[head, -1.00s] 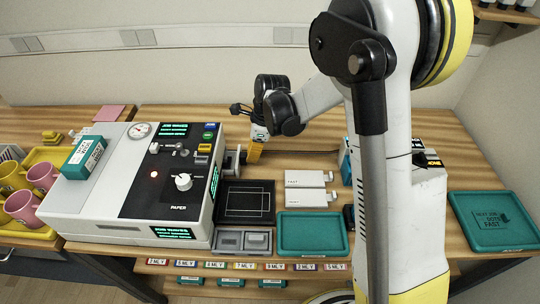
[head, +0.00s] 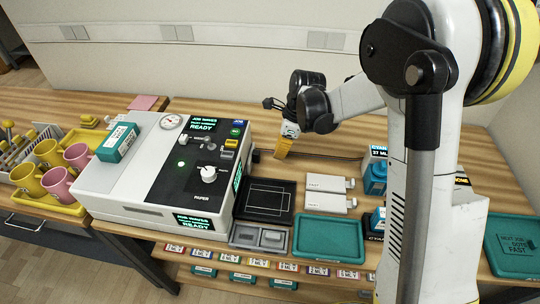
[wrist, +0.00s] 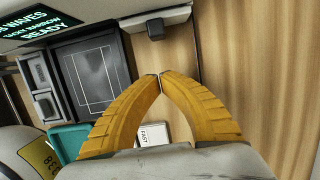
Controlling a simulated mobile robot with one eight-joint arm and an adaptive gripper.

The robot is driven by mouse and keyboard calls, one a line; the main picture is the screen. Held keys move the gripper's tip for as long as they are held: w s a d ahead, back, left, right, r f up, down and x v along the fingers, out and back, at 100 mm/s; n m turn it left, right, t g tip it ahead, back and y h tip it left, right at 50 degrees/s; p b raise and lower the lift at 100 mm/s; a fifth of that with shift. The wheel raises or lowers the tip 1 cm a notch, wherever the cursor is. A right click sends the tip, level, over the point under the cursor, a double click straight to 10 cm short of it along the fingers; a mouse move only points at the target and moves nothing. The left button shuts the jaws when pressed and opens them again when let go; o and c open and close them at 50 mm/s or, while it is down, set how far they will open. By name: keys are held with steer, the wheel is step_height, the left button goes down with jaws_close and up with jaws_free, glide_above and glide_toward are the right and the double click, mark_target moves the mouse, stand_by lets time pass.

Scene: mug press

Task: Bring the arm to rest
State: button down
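My gripper (head: 283,148) hangs over the bare wooden table, just right of the white press. It also shows in the wrist view (wrist: 159,76), where its two yellow fingers meet at the tips with nothing between them. My arm is still stretched out over the table, bent at the elbow. The press (head: 128,178) has a green light and its screens read READY. A dark knob (wrist: 155,29) on its side is near the fingertips in the wrist view, apart from them.
Ink bottles (head: 375,178) stand to the right. Pink and yellow mugs (head: 60,182) are at the left. Bare table lies behind the gripper.

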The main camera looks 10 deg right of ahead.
steer(key=s+d+r+n+t+h+p, duration=0.1)
steer(key=s+d+r+n, duration=0.1)
steer(key=s+r+n, duration=0.5)
steer(key=s+d+r+n+t+p, duration=0.2)
steer(key=s+r, duration=0.1)
steer(key=r, duration=0.8)
steer(key=s+d+r+n+t+h, duration=0.1)
steer(key=s+d+n+t, duration=0.1)
steer(key=s+n, duration=1)
steer(key=shift+s+r+n+t+h, duration=0.3)
steer(key=shift+r+t, duration=0.05)
steer(key=shift+t, duration=0.35)
